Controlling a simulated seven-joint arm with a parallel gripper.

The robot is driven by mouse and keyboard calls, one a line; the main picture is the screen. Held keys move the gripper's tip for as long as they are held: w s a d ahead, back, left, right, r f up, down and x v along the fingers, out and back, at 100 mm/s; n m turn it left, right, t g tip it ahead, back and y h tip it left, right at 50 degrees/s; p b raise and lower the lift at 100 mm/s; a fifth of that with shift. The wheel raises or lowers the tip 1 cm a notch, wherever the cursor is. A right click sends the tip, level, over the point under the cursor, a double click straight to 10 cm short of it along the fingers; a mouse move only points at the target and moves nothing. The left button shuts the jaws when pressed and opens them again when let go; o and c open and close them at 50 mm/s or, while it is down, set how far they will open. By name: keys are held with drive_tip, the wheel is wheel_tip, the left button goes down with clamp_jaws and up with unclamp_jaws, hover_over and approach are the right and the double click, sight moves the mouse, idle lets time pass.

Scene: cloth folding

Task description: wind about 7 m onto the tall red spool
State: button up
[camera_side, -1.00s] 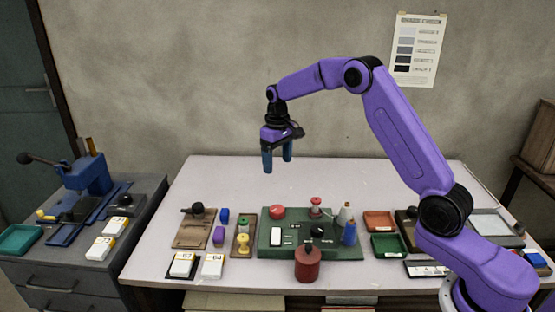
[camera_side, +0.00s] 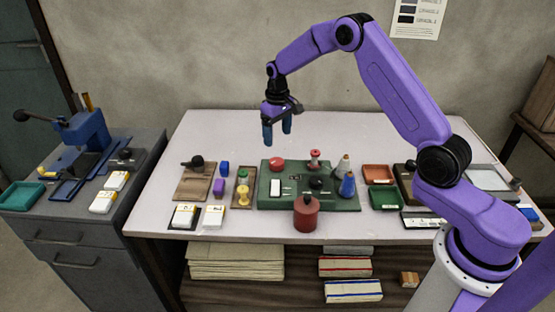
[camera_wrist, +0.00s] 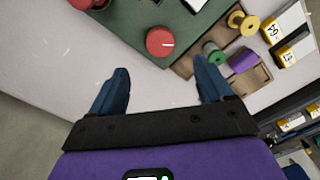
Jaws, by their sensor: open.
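My gripper (camera_side: 277,138) is open and empty, hanging above the back part of the table. Its two blue fingers also show apart in the wrist view (camera_wrist: 158,88). A slim upright red spool (camera_side: 315,159) with a pale top stands at the back of the green board (camera_side: 268,203), to the right of a low round red knob (camera_side: 276,165). The knob shows in the wrist view (camera_wrist: 160,41) beyond the fingers. A spool-shaped blue item (camera_side: 347,185) and a pale cone (camera_side: 343,165) stand at the board's right. I cannot tell where thread runs.
A dark red canister (camera_side: 306,213) stands at the board's front. Left are a small tray with yellow (camera_side: 243,195) and green spools (camera_side: 242,176), and white label blocks (camera_side: 214,216). Red (camera_side: 378,174) and green trays (camera_side: 384,197) lie right. The table's back is clear.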

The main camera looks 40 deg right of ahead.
sight(278, 161)
wheel_tip(278, 161, down, 11)
drive_tip(key=shift+r, duration=0.15)
idle(0.4)
